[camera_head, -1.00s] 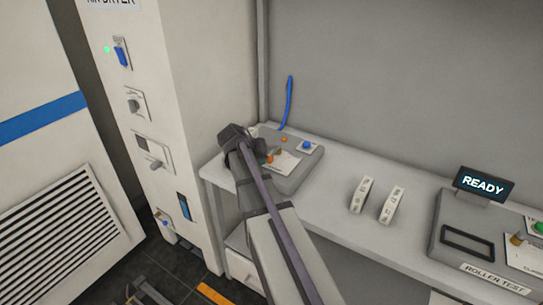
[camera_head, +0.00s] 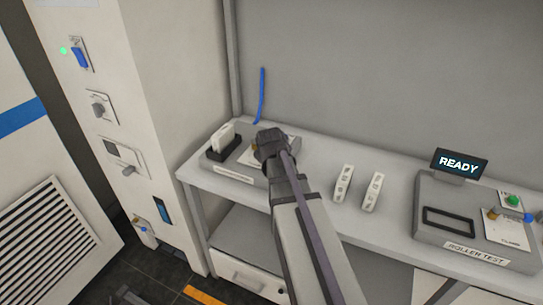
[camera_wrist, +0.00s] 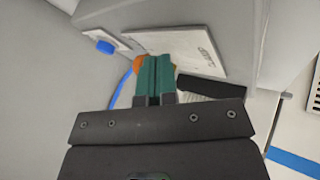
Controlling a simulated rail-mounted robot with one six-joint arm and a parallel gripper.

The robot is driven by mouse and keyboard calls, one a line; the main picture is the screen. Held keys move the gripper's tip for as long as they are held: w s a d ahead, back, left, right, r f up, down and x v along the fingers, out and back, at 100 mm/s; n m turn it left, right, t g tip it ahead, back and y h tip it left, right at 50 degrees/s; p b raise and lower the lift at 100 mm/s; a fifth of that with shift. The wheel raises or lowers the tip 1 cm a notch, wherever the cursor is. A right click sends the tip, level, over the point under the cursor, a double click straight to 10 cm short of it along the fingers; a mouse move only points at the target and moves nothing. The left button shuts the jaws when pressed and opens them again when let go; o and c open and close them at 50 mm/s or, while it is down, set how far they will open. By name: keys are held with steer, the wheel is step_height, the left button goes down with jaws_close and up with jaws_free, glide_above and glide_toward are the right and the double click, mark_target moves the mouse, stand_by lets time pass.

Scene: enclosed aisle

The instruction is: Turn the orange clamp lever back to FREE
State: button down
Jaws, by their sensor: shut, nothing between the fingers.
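The orange lever (camera_wrist: 138,64) shows in the wrist view as a small orange piece beside my fingertips; the fingers hide much of it. A white plate (camera_wrist: 190,48) with small, unreadable lettering lies behind it. My gripper (camera_wrist: 156,60) is shut and empty, its green fingers together at the lever; I cannot tell whether they touch it. In the head view my gripper (camera_head: 268,150) covers most of the plate on the left bench fixture (camera_head: 233,171), and only a small orange-brown bit (camera_head: 254,147) shows. The lever's setting cannot be read.
A white block (camera_head: 223,136) sits in a black holder on the fixture's left. A blue button (camera_wrist: 105,47) is near the plate. Two white labelled pieces (camera_head: 343,183) (camera_head: 373,192) lie to the right. The roller test unit (camera_head: 429,218) with a READY display (camera_head: 459,163) stands farther right.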

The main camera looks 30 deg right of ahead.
steer(key=shift+d, duration=0.4)
steer(key=shift+a, duration=0.1)
steer(key=shift+w, duration=0.1)
steer(key=shift+w+a, duration=0.25)
steer(key=shift+w, duration=0.45)
steer(key=s+d+p+v, duration=0.1)
steer(key=d+p+v, duration=0.1)
steer(key=p+v, duration=0.6)
steer(key=shift+v, duration=0.95)
steer(key=shift+w, duration=0.1)
